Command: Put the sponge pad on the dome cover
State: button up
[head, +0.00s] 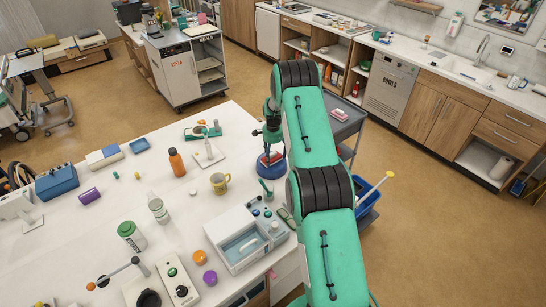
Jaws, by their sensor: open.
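A blue rounded thing, which looks like the dome cover (271,169), stands at the right edge of the white table. A small reddish pad, which looks like the sponge pad (268,158), shows at its top. It appears to lie on the dome, but the contact is too small to make out. My gripper (269,149) points down just above the pad, with its jaws open. My green arm stands to the right of the dome. The fingertips are small and dark, and I cannot tell whether they touch the pad.
A yellow mug (220,183), an orange bottle (177,162) and a white stand (208,154) are left of the dome. A blue-and-white box (242,240) stands nearer. A grey cart (346,122) is beyond the table edge. Bare table lies left of the mug.

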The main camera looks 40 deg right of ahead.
aim_at(273, 158)
notch_tip(273, 158, up, 12)
jog(key=b, duration=0.1)
jog(key=shift+b, duration=0.3)
dwell(0.4)
jog(key=shift+r, duration=0.15)
